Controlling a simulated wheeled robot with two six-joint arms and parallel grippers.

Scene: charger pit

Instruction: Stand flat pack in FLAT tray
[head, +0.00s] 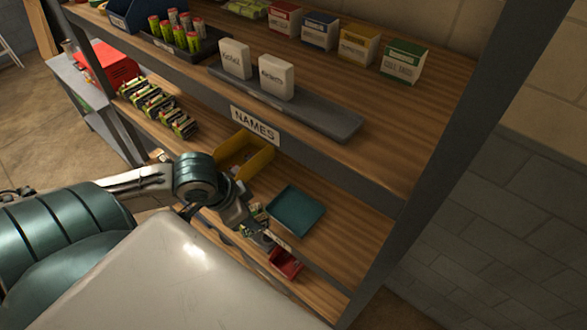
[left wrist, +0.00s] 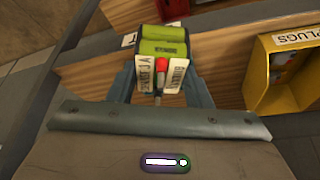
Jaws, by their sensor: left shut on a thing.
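My left gripper (head: 262,238) is at the lower shelf. In the left wrist view the gripper (left wrist: 162,88) is shut on a pack (left wrist: 163,45) with green cells, white printed end labels and a red-tipped lead. The pack sits between the two fingers, with wooden shelf behind it. In the head view the gripper and arm mostly hide the pack. A small red tray (head: 286,264) lies just right of and below the gripper. A teal tray (head: 295,211) lies to its upper right. I cannot read which tray is marked FLAT. My right gripper is not in view.
A yellow bin (head: 262,163) stands behind the gripper; its PLUGS label shows in the left wrist view (left wrist: 298,36). Several green packs (head: 160,108) line the shelf at left. The shelf board above (head: 330,150) and a grey upright (head: 440,150) bound the space.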

